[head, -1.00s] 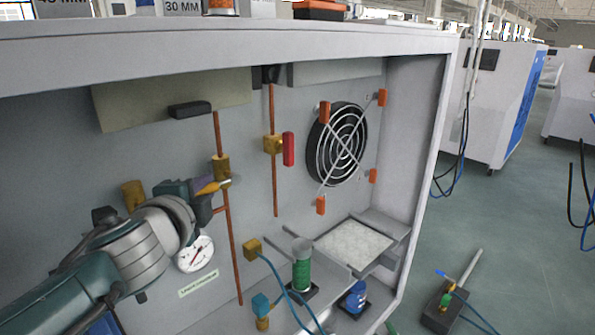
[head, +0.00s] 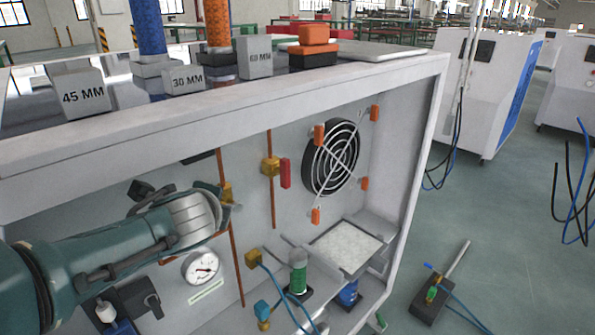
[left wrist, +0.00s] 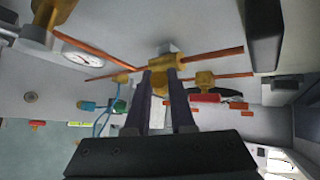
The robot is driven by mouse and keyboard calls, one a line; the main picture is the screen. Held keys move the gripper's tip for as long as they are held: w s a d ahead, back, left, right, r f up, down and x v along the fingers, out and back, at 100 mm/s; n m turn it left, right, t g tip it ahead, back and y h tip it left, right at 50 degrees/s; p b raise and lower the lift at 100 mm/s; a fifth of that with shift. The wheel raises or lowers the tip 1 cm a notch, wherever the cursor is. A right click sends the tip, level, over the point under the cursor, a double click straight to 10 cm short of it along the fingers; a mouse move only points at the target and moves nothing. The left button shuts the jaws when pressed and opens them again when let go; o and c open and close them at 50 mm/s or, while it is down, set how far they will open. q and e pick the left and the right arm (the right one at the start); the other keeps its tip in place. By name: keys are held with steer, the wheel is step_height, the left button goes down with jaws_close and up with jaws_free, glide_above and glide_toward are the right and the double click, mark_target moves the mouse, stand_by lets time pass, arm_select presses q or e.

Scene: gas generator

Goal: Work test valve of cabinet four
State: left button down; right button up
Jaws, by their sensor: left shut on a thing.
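The cabinet (head: 405,180) is open at the front. A brass valve (head: 227,192) sits on a vertical copper pipe (head: 237,265) on its back panel; the valve also shows in the left wrist view (left wrist: 168,62). My left gripper (head: 229,205) is at this valve, its tips partly hidden by my wrist in the head view. In the left wrist view, my left gripper (left wrist: 160,80) is shut on the valve's yellow handle (left wrist: 159,84), between the two dark fingers. I cannot read the handle's exact angle. My right gripper is in neither view.
A second brass valve (head: 270,167) with a red handle (head: 285,173) is to the right, then a fan (head: 332,158). A pressure gauge (head: 202,268) is below my wrist. Labelled blocks (head: 83,95) stand on top.

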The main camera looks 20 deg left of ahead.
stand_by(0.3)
arm_select(q)
steer(key=c, duration=0.8)
jaws_free()
steer(key=shift+o, duration=0.2)
steer(key=p+v, duration=0.5)
steer(key=v, duration=0.2)
steer(key=shift+s+d, duration=0.15)
steer(key=shift+s, duration=0.05)
steer(key=shift+r, duration=0.1)
